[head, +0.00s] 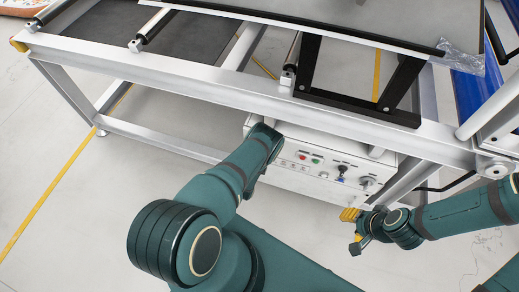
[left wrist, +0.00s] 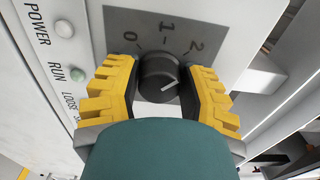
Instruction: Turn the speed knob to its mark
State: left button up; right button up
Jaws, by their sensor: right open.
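In the head view, my left arm hides the knob and the left gripper at the white control box (head: 300,178). My right gripper (head: 352,230) is open and empty, low to the right of the box.
The box front carries a red button (head: 302,155), a green button (head: 316,160) and other controls. POWER and RUN lamps (left wrist: 78,73) lie left of the knob. A grey metal frame (head: 220,85) overhangs the box. Open floor (head: 100,220) lies at left.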

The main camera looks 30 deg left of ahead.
pick_arm(q)
jog(key=o, duration=0.4)
jog(key=shift+w, duration=0.15)
jog(key=shift+o, duration=0.2)
notch_tip(320, 180, up, 10)
jog(key=shift+w+r, duration=0.1)
jog(key=shift+r, duration=0.05)
